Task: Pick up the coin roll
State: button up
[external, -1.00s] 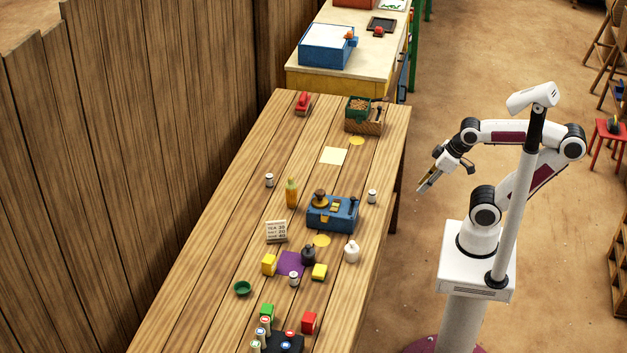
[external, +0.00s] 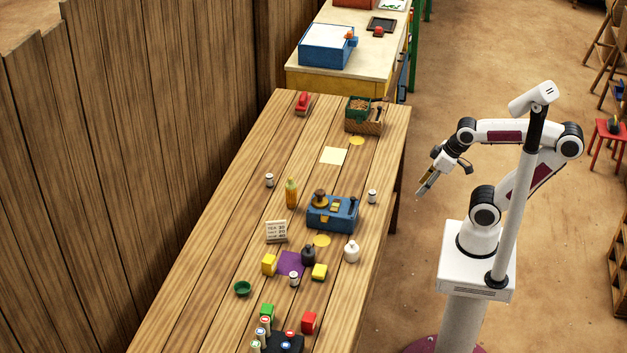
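My gripper (external: 423,190) hangs in the air to the right of the wooden table (external: 225,210), apart from everything on it. It is too small to tell whether its fingers are open or shut. Several small pale cylinders with coloured ends (external: 265,324) stand at the table's near end, by a black holder (external: 287,343); they may be coin rolls, but I cannot tell for sure. Small grey-white cylinders with dark tops stand farther up: one by the purple cloth (external: 293,279), one on the left (external: 269,180), one on the right (external: 372,196).
A blue box device (external: 333,214), an orange bottle (external: 291,193), a dark weight (external: 308,255), a white bottle (external: 352,251) and a price sign (external: 277,231) crowd the middle. Coloured blocks (external: 309,322) and a green bowl (external: 243,289) are nearer. The table's left side is mostly clear.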

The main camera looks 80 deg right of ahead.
jog(key=m+g, duration=0.5)
jog(key=m, duration=0.9)
send_over(372, 190)
jog(key=f, duration=1.9)
jog(key=shift+s+f, duration=0.25)
jog(key=shift+f, duration=0.1)
jog(key=shift+w+d+r+m, duration=0.1)
jog(key=shift+w+r+m, duration=0.1)
jog(key=shift+m, duration=0.8)
jog(key=shift+f, duration=1.35)
